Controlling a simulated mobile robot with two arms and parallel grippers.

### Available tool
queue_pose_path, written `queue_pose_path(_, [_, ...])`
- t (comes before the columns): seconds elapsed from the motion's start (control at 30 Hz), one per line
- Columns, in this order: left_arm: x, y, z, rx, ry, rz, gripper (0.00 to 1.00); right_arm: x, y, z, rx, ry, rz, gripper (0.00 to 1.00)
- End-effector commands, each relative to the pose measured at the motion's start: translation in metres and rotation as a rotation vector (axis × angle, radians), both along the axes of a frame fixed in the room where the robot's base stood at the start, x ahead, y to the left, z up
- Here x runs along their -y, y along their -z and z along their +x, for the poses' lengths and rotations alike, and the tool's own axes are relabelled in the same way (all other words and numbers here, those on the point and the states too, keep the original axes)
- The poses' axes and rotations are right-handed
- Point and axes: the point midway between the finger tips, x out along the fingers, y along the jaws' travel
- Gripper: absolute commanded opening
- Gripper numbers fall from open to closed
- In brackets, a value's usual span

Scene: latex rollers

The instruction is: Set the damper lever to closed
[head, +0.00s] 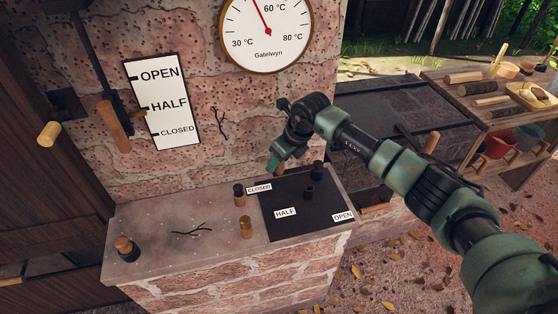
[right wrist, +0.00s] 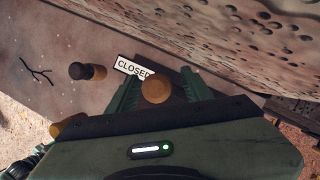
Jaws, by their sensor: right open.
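A dark metal lever with a wooden handle (head: 114,127) hangs on the brick wall at left, beside a white plate (head: 162,103) reading OPEN, HALF, CLOSED. Its handle end is level with the lower part of the plate, between HALF and CLOSED. My right gripper (head: 280,163) is away from this lever, low over the back of a dark panel (head: 300,222) with its own CLOSED, HALF and OPEN labels. In the right wrist view its fingers (right wrist: 160,85) are apart, either side of a round wooden knob (right wrist: 156,89); contact cannot be told. My left gripper is not in view.
Wooden pegs with dark tops, one (head: 240,195) by the CLOSED label, stand on the stone ledge (head: 185,250). Another wooden knob (head: 48,133) sticks out at far left. A gauge (head: 266,30) hangs above; a cluttered shelf (head: 490,100) stands at right.

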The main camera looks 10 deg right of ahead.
Motion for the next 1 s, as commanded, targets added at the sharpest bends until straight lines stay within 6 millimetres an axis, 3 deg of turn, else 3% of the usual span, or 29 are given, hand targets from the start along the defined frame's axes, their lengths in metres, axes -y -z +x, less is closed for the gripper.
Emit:
queue_pose_path(0.43, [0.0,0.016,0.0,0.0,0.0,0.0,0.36,0.017,-0.061,-0.018,0.004,0.002,0.001,0.5])
queue_pose_path(1.0, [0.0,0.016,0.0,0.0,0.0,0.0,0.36,0.019,-0.067,-0.021,0.002,0.001,0.001,0.5])
